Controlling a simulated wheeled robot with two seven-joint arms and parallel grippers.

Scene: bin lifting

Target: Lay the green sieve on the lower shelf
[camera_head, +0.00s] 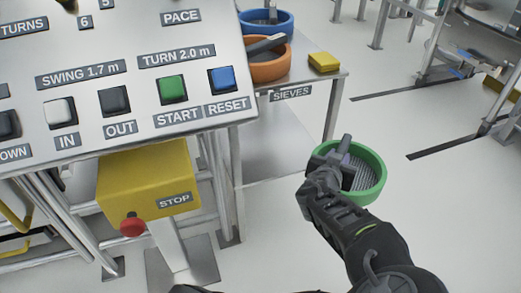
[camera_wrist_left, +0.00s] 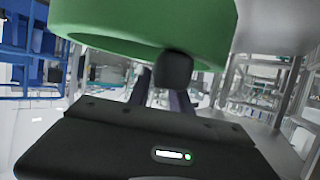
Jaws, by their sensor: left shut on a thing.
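The green sieve (camera_head: 370,180) is a round green ring with a grey mesh, held in the air over the floor, right of the sieve stand. My left gripper (camera_head: 338,158) is shut on its near left rim; the arm reaches up from the lower right. The left wrist view shows the green rim (camera_wrist_left: 145,25) close up against a dark finger (camera_wrist_left: 174,70). The lower shelf (camera_head: 272,150) is a pale grey surface under the stand's top, left of the sieve; its left part is hidden by the control panel. My right gripper is not in view.
The stand's top (camera_head: 305,75) carries a blue sieve (camera_head: 266,22), an orange sieve (camera_head: 268,66) and a yellow block (camera_head: 324,62). A leg (camera_head: 331,108) stands at its front right corner. The control panel (camera_head: 120,80) and yellow stop box (camera_head: 148,180) fill the left.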

